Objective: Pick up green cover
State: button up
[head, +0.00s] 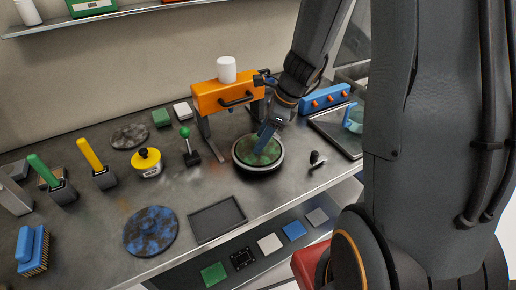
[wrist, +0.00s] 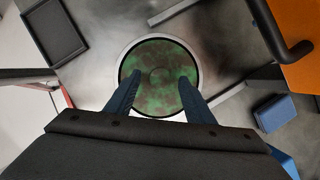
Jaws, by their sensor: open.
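The green cover (head: 258,151) is a round disc with dark mottled patches. In the head view it sits in a round dark base with a light rim (head: 279,167) on the workbench. In the wrist view the green cover (wrist: 158,62) lies below my gripper (wrist: 160,90), inside the pale ring. My gripper (head: 266,138) is open, its two blue fingers apart and pointing down over the cover. The fingertips overlap the cover's left and right edges in the wrist view. I cannot tell whether they touch it.
An orange stand (head: 209,97) with a black handle rises just behind the cover. A blue mottled disc (head: 151,231) and an empty dark tray (head: 217,219) lie at the front. A small black knob-like part (head: 316,159) stands to the right. A lower shelf holds several coloured squares.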

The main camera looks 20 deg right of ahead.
jog(key=shift+a+f, duration=0.1)
jog(key=shift+f, duration=0.3)
grip_shut()
jog(key=shift+w+r, duration=0.1)
